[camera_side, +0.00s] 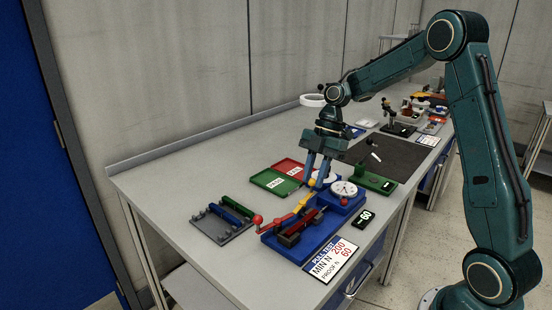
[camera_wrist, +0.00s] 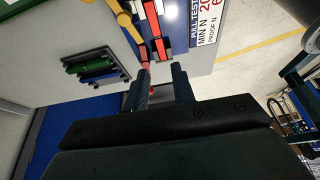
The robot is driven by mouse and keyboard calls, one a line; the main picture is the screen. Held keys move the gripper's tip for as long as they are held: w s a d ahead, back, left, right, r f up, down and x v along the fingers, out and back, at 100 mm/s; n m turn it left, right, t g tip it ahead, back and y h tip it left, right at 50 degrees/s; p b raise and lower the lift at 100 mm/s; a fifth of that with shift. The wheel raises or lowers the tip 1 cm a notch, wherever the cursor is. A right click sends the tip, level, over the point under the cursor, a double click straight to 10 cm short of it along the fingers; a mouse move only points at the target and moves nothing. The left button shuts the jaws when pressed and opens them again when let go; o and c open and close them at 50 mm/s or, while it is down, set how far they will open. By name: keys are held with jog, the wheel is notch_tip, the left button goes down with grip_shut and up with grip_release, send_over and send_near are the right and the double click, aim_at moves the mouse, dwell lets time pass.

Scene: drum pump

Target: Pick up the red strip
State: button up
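A dark red strip (camera_side: 306,223) lies in the blue pull-test fixture (camera_side: 320,232), between dark clamp blocks. In the wrist view red parts (camera_wrist: 153,26) show between dark blocks; I cannot tell strip from fixture there. My gripper (camera_side: 315,181) points down above the far end of the fixture, close to a yellow lever piece (camera_side: 313,184). In the wrist view its two fingers (camera_wrist: 162,72) stand apart, with no strip seen held. Something reddish shows beside the left fingertip; whether they touch is unclear.
A red-ended lever (camera_side: 275,222) runs along the fixture's left side. A round dial gauge (camera_side: 344,188) stands close right of my gripper. A grey rack (camera_side: 222,223) holds green and blue strips. Green (camera_side: 275,181) and red (camera_side: 288,166) trays lie behind. Bare table lies at the left.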

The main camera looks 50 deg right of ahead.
send_over(299, 224)
jog(key=d, duration=0.3)
jog(key=shift+s+a+f, duration=0.1)
jog(key=shift+f, duration=1.55)
jog(key=shift+s+a+f, duration=0.1)
jog(key=shift+f, duration=1.55)
jog(key=shift+x, duration=2.6)
jog(key=shift+w, duration=0.15)
